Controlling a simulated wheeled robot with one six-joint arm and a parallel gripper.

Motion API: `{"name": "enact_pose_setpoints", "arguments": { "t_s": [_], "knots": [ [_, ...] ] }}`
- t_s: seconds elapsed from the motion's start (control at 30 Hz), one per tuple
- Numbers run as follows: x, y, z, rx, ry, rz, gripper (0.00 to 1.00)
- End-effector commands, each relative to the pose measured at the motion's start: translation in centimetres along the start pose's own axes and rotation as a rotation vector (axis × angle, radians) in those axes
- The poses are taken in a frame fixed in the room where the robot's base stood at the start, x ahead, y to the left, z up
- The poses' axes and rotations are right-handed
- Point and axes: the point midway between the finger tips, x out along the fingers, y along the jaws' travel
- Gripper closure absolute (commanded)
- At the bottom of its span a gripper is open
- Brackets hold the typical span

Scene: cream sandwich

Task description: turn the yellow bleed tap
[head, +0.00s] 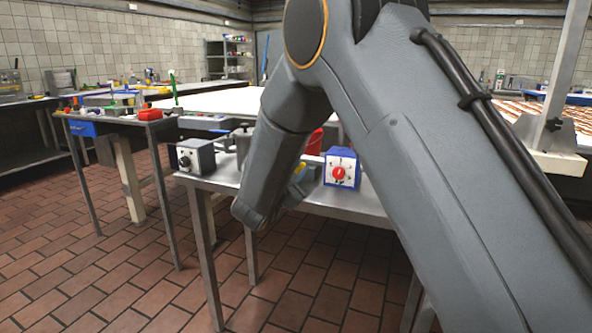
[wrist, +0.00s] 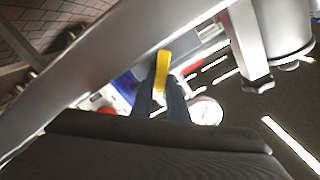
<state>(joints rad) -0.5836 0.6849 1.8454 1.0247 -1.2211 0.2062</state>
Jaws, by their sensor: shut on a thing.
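The yellow bleed tap (wrist: 162,68) shows as a narrow yellow bar in the wrist view. My gripper (wrist: 165,92) is shut on it, with one dark finger on each side of its lower part. In the head view a small yellow piece (head: 299,171) shows beside my forearm, at the edge of the metal table, and seems to be the same tap. My arm hides the fingers in the head view. The angle of the tap against its pipe cannot be told.
A blue box with a red knob (head: 340,172) and a grey box with a black knob (head: 190,158) stand on the metal table (head: 350,203), either side of my arm. A red container (head: 314,142) is behind. A cluttered table (head: 120,120) stands left. The tiled floor (head: 120,270) is clear.

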Motion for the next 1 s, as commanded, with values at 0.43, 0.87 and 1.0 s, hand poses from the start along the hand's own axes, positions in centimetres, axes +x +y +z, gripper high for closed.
{"name": "enact_pose_setpoints", "arguments": {
  "t_s": [0.43, 0.87, 1.0],
  "knots": [
    [-0.1, 1.1, 0.4, 0.31, -0.002, -0.004, 1.0],
    [-0.1, 2.0, 0.8, 0.554, -0.002, -0.002, 1.0],
    [-0.1, 2.1, 0.8, 0.588, -0.003, -0.002, 1.0]
  ]
}}
